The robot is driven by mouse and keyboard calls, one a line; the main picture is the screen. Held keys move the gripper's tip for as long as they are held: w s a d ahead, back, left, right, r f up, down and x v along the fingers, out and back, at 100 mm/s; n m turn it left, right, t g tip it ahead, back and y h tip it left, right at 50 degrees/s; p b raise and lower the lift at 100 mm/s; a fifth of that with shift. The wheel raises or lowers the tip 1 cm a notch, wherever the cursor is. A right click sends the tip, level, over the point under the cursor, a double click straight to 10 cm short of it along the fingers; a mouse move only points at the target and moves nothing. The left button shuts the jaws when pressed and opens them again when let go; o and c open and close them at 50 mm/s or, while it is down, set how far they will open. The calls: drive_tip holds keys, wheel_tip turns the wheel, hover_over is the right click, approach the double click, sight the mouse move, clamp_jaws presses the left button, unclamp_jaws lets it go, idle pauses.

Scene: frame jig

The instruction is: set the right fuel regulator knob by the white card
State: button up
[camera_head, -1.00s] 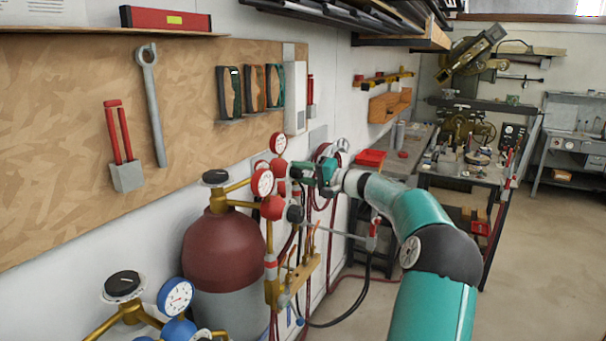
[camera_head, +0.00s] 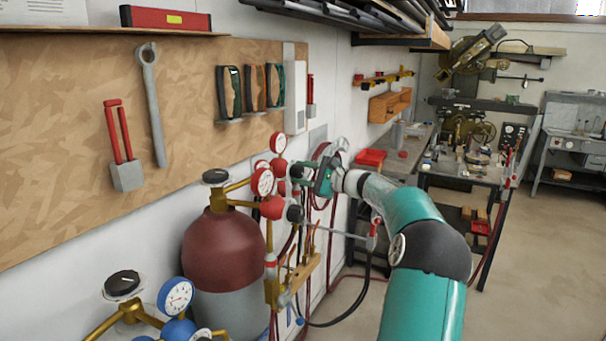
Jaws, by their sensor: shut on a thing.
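My gripper (camera_head: 303,174) is at the far red regulator, behind and right of the maroon fuel cylinder (camera_head: 224,250). It is shut on the right fuel regulator knob, which the fingers mostly hide. A nearer red regulator has a gauge (camera_head: 262,182) and a dark knob (camera_head: 295,214), which stands free below my gripper. I cannot make out the white card or the knob's marking for certain at this size.
A blue gauge (camera_head: 175,296) and a black valve handwheel (camera_head: 123,283) stand at the front left. Red hoses and a torch (camera_head: 345,235) hang close under my arm. Open floor (camera_head: 535,260) lies at the right.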

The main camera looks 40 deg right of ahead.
drive_tip(key=m, duration=0.5)
idle(0.5)
drive_tip(key=o, duration=1)
drive_tip(key=v, duration=1.3)
drive_tip(key=shift+s, duration=0.4)
drive_tip(key=shift+s+d, duration=0.1)
drive_tip(key=shift+s, duration=0.05)
